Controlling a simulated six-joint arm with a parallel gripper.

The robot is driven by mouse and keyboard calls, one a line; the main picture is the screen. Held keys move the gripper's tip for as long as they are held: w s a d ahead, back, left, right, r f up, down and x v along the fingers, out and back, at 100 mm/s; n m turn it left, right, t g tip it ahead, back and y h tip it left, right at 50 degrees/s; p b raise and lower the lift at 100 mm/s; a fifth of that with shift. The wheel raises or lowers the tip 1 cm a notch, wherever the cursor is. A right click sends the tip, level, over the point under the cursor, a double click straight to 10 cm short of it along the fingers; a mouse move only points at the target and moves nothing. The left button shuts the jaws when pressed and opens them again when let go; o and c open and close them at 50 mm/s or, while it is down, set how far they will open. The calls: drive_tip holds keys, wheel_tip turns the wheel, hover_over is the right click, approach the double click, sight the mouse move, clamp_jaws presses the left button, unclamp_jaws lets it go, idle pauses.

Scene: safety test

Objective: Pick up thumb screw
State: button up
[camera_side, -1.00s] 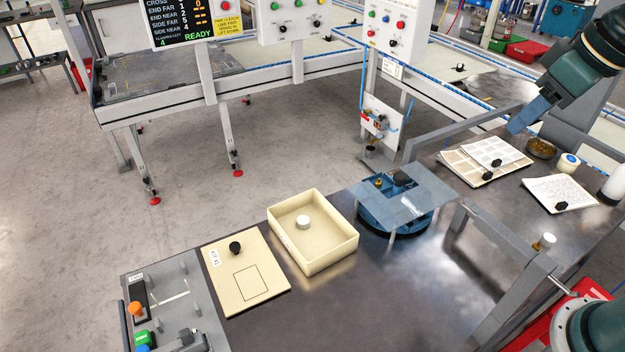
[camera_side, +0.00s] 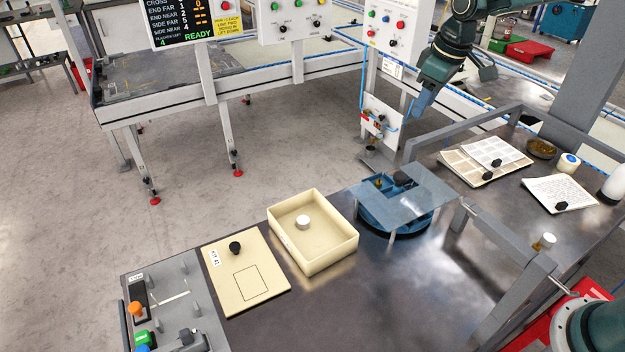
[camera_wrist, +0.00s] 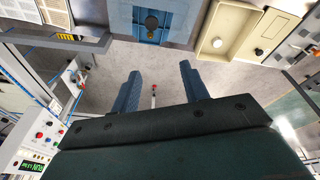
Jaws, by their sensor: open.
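Several small knob-like parts could be the thumb screw; I cannot tell which. A black knob (camera_side: 235,248) stands on a cream board (camera_side: 270,297). A small brass-coloured piece (camera_side: 378,182) and a dark piece (camera_side: 402,178) sit at the blue round fixture (camera_side: 372,216), partly by its clear plate. More black knobs lie on the papers, one on the right sheet (camera_side: 561,206). My gripper (camera_side: 424,106) is in the air behind the bench, beyond the fixture. In the wrist view its blue fingers (camera_wrist: 160,75) are apart with nothing between them, above floor.
A cream tray (camera_side: 333,258) holding a white cap (camera_side: 303,222) stands between board and fixture. Grey rails edge the bench (camera_side: 345,315) at the right. A control post (camera_side: 383,120) stands close to my gripper. The front middle of the bench is clear.

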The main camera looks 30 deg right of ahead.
drive_tip(key=w+d+f+n, duration=0.1)
drive_tip(key=w+f, duration=0.4)
drive_tip(key=f, duration=0.3)
drive_tip(key=w+d+f+n+g, duration=0.1)
drive_tip(key=w+d+f, duration=0.1)
drive_tip(key=w+f, duration=0.3)
wheel_tip(320, 180, down, 4)
drive_tip(key=shift+r, duration=0.1)
hover_over(382, 183)
drive_tip(key=shift+f, duration=4.3)
drive_tip(key=shift+w+f, duration=0.1)
drive_tip(key=shift+f, duration=0.05)
drive_tip(key=shift+w+a+f, duration=0.1)
drive_tip(key=shift+w+f, duration=0.05)
drive_tip(key=shift+f, duration=1.05)
drive_tip(key=shift+w+a+f, duration=0.1)
drive_tip(key=shift+w+f, duration=0.05)
drive_tip(key=shift+f, duration=1.05)
drive_tip(key=shift+c, duration=0.3)
clamp_jaws()
